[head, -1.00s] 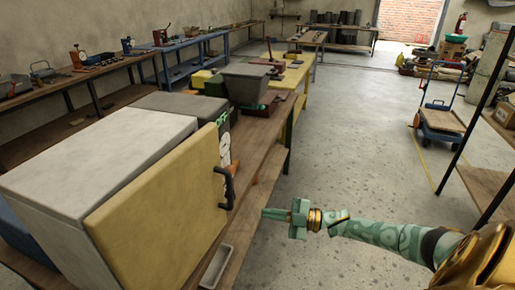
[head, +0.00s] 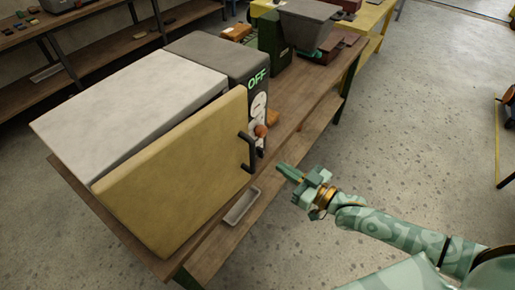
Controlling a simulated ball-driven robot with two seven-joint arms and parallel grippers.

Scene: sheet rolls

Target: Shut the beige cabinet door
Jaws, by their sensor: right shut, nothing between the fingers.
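The beige cabinet door (head: 178,172) is on the front of a white-topped cabinet (head: 130,105) on the workbench. It stands slightly ajar, with a dark gap along its top that widens toward the right, handle side. Its black handle (head: 247,152) is near the right edge. My right gripper (head: 283,170) is shut and empty, a little to the right of the handle and apart from it. My left gripper is not in view.
A dark grey unit (head: 215,58) marked OFF, with dials, stands right behind the cabinet. A small grey tray (head: 242,206) is below the door's right side. A grey bin (head: 312,22) stands farther along the wooden bench (head: 300,100).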

